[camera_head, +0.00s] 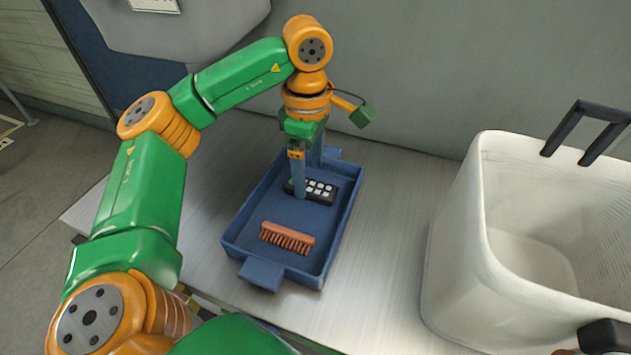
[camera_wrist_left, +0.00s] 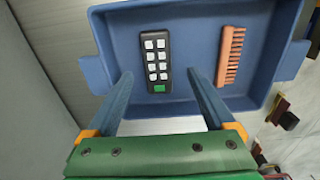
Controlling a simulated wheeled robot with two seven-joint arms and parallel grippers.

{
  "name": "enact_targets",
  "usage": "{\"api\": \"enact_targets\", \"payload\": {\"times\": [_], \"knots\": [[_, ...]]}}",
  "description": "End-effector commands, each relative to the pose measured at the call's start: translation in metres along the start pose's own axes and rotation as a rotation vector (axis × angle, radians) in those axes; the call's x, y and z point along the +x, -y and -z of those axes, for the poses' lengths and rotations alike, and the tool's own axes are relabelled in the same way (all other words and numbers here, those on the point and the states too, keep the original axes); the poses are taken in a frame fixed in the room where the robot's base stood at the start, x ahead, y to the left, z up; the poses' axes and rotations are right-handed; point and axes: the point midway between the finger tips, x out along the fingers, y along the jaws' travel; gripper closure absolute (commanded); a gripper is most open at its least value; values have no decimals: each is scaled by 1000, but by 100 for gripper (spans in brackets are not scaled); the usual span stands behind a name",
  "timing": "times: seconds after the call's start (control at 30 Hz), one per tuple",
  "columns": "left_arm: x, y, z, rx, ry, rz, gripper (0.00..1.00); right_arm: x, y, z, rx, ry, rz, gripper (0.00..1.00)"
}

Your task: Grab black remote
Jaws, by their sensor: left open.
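The black remote (camera_head: 319,190) has white buttons and lies in the far part of a blue tray (camera_head: 232,242). In the left wrist view the remote (camera_wrist_left: 156,60) lies whole, with a green button at its near end. My left gripper (camera_head: 308,190) points down over the tray at the remote, and one finger hides part of it. In the wrist view the left gripper's fingers (camera_wrist_left: 160,78) are spread apart, with the remote between their tips and nothing gripped. Whether a fingertip touches the remote or tray floor is unclear. My right gripper is not clearly seen.
A brown brush (camera_head: 287,238) lies in the near part of the tray; it also shows in the wrist view (camera_wrist_left: 229,56). A large white basket (camera_head: 455,250) with black handles stands to the right. Table (camera_head: 385,240) between tray and basket is clear. A grey wall stands behind.

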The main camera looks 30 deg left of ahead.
Motion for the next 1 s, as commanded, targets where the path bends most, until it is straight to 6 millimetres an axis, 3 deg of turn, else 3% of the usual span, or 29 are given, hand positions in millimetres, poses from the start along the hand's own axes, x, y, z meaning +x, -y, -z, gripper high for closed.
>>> {"api": "enact_targets", "payload": {"times": [0.2,0.4,0.47,0.73,1.0], "knots": [[33,-1,0,1,0,2,12,-4,0,-1,0,3,1,63],[35,-1,0,0,1,1,12,-4,0,0,0,0,0,63],[35,-1,0,0,1,1,26,-4,0,1,0,0,0,63],[35,-2,0,0,1,1,99,-4,0,2,0,-2,0,63],[32,-2,0,0,1,0,100,-4,0,2,0,-4,0,63]]}}
